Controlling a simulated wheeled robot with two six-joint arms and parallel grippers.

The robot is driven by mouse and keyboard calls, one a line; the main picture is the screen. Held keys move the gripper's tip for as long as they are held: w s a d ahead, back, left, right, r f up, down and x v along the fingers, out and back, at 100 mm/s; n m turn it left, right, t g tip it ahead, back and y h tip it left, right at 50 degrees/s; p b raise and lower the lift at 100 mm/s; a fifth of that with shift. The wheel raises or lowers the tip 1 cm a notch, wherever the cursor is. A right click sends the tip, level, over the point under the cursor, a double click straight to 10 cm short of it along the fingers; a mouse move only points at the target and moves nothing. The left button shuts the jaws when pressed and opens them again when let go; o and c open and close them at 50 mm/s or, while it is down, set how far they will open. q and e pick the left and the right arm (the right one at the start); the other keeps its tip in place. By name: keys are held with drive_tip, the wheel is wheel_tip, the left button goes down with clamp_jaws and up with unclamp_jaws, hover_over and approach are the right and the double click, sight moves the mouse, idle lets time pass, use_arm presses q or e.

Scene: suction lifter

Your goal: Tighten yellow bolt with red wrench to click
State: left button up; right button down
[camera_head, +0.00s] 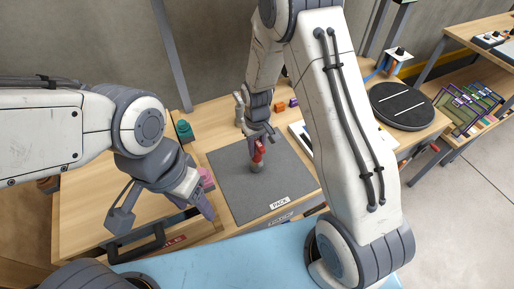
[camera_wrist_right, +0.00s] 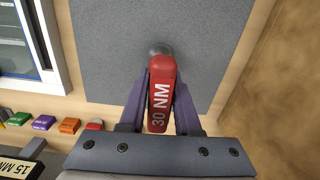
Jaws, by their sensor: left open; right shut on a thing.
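The red wrench (camera_head: 258,150), marked "30 NM", is in my right gripper (camera_head: 261,139). In the right wrist view its red handle (camera_wrist_right: 162,88) lies between the two purple fingers, shut on it. Its rounded grey end (camera_wrist_right: 160,50) is over the grey mat; I cannot tell whether it touches the mat. My left gripper (camera_head: 196,196) is open and empty at the near left of the mat, close to a pink object (camera_head: 206,179). I cannot make out the yellow bolt in either view.
The grey mat (camera_head: 232,190) with a "PACK" label lies on the wooden bench. Several small coloured blocks (camera_wrist_right: 69,126) lie beside a white-framed tray (camera_wrist_right: 38,45). A teal object (camera_head: 184,130) stands behind my left gripper. A black turntable (camera_head: 401,106) is at the right.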

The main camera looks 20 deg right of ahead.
drive_tip(key=shift+f+p, duration=0.3)
drive_tip(key=shift+f, duration=0.35)
drive_tip(key=c, duration=0.6)
unclamp_jaws()
